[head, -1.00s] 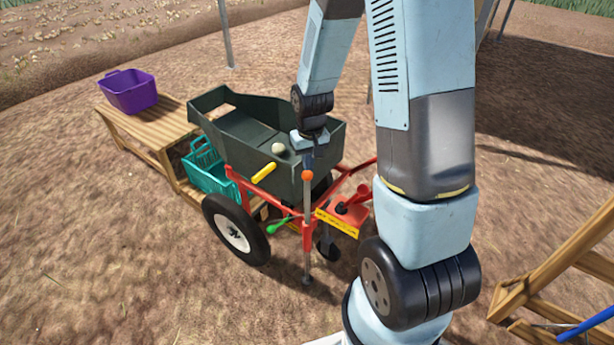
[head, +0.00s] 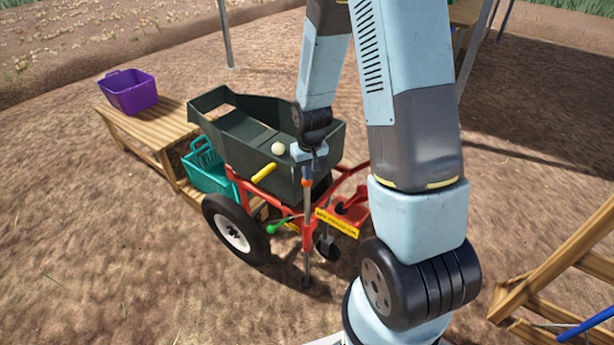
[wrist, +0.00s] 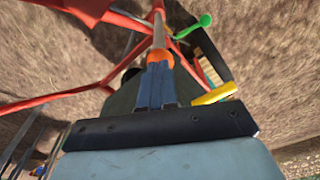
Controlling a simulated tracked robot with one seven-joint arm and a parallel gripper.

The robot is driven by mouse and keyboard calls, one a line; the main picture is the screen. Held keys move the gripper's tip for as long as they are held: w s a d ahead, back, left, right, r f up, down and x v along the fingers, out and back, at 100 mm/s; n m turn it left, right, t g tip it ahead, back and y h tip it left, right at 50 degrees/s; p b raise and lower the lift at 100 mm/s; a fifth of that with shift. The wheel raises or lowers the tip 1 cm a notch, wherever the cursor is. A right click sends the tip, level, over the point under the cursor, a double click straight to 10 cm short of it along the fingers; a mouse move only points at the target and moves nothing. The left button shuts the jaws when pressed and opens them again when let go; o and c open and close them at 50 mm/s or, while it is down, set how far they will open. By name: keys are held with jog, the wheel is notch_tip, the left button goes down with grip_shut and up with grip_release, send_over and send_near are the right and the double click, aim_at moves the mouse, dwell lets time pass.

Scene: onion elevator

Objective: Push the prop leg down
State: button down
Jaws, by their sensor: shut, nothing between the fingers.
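The prop leg (head: 307,215) is a thin grey upright rod in a red sleeve at the front of the red-framed machine. Its foot (head: 307,283) is low by the soil; I cannot tell if it touches. An orange knob (head: 306,183) tops the rod. My gripper (head: 306,172) is shut and empty, pointing down right above the knob, its tips seemingly against it. In the wrist view, my blue fingers (wrist: 155,85) lie together and end at the orange knob (wrist: 160,57), with the rod (wrist: 158,30) beyond. My fingers partly hide the knob.
A dark green hopper (head: 240,130) with a pale round onion (head: 278,149) stands behind the leg. A yellow handle (head: 264,172), a green-knobbed lever (head: 278,227) and a wheel (head: 235,230) flank it. A teal crate (head: 210,178) and wooden bench (head: 150,125) are at left.

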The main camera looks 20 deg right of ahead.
aim_at(308, 187)
notch_tip(308, 187, down, 8)
jog(key=shift+r, duration=0.3)
jog(key=shift+s, duration=0.1)
jog(key=s, duration=0.1)
jog(key=s+r, duration=0.1)
jog(key=shift+s+d, duration=0.15)
jog(key=shift+s, duration=0.25)
jog(key=shift+r, duration=0.15)
notch_tip(308, 187, up, 13)
jog(key=s, duration=0.1)
jog(key=shift+s+r, duration=0.15)
jog(key=shift+r, duration=0.05)
dwell(0.7)
dwell(0.4)
